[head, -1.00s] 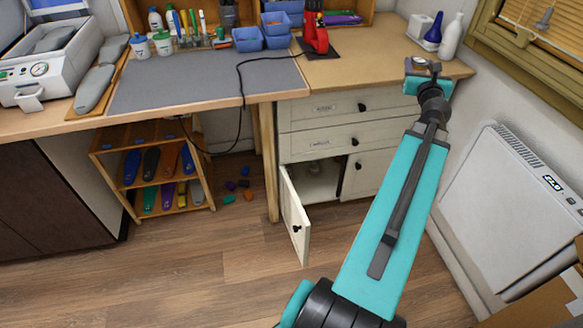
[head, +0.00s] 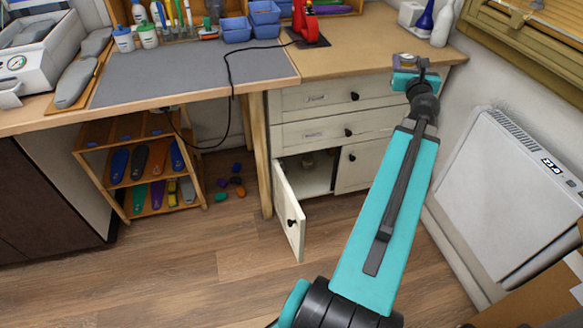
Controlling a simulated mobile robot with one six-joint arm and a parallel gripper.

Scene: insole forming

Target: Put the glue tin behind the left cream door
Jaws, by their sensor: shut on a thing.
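The left cream door (head: 289,211) of the low cabinet stands open, swung out towards me. Behind it the dark compartment (head: 313,174) shows, with a small, unclear object (head: 307,160) inside. My gripper (head: 407,67) is up over the right part of the worktop, at the far end of my teal arm. It is shut on the glue tin (head: 406,60), a small thing with a pale metallic top, seen mostly from above. The fingers and the tin's lower part are largely hidden by my wrist.
The right cream door (head: 357,164) is shut, below two shut drawers (head: 340,95). A red tool (head: 305,22) and bottles (head: 443,22) stand on the worktop (head: 345,62). A white heater (head: 500,195) is at the right. Floor before the open door is clear.

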